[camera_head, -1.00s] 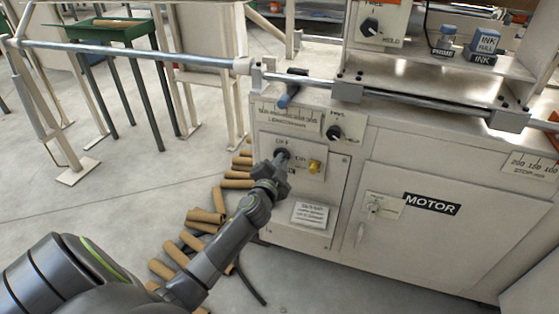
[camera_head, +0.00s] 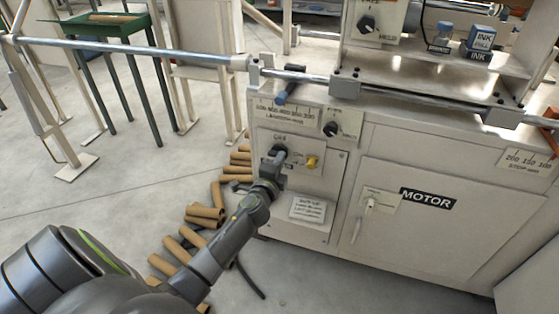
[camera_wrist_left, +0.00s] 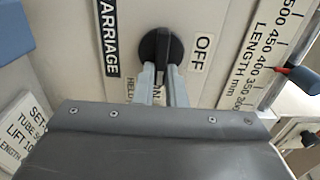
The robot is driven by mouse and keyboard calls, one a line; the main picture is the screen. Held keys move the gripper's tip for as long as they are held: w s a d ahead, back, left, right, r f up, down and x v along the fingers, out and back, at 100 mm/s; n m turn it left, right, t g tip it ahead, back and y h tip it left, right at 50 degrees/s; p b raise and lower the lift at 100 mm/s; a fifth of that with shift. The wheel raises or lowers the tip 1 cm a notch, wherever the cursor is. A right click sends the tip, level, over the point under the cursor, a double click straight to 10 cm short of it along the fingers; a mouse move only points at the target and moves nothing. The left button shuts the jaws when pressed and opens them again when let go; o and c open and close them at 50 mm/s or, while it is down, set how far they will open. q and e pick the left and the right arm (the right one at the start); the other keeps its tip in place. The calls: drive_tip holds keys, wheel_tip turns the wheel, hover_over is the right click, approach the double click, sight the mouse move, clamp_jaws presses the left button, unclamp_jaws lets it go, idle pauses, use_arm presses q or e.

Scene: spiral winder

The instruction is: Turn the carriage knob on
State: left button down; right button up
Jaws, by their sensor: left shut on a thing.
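The carriage knob is round and black with a raised grip bar. It shows in the left wrist view (camera_wrist_left: 160,48) on a pale panel, between an OFF label and a CARRIAGE label. In the head view the knob (camera_head: 279,151) sits on the left front of the machine, mostly behind my gripper. My left gripper (camera_head: 277,161) comes at it from the lower left. In the wrist view its two fingers (camera_wrist_left: 162,82) are shut on the knob's bar, one on each side. The knob's exact pointing is hard to tell. My right gripper is not in view.
A yellow button (camera_head: 312,161) is just right of the knob. Above are a length scale with a blue-handled slider (camera_head: 287,92) and another black knob (camera_head: 331,129). The MOTOR switch (camera_head: 370,204) is farther right. Cardboard tubes (camera_head: 205,214) lie on the floor.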

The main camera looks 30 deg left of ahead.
use_arm(q)
drive_tip(key=shift+f, duration=0.1)
idle(0.4)
drive_tip(key=c, duration=1.5)
unclamp_jaws()
drive_tip(key=v, duration=1.7)
drive_tip(key=shift+s, duration=0.2)
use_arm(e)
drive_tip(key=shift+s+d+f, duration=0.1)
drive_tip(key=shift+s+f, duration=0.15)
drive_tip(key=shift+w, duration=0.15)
